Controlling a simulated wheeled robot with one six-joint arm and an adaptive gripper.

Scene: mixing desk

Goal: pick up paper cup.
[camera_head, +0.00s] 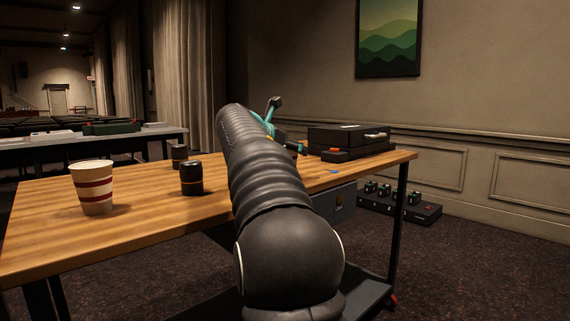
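The paper cup (93,187) is white with dark red bands. It stands upright on the left part of the wooden desk (145,222), near its front edge, with nothing touching it. My dark, ribbed arm rises from the bottom middle and reaches over the desk, well to the right of the cup.
Two dark canisters, a nearer one (192,178) and a farther one (179,156), stand between cup and arm. A black case (348,138) sits at the desk's right end. A black box with green-topped items (400,204) lies on the floor by the wall. The desk around the cup is clear.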

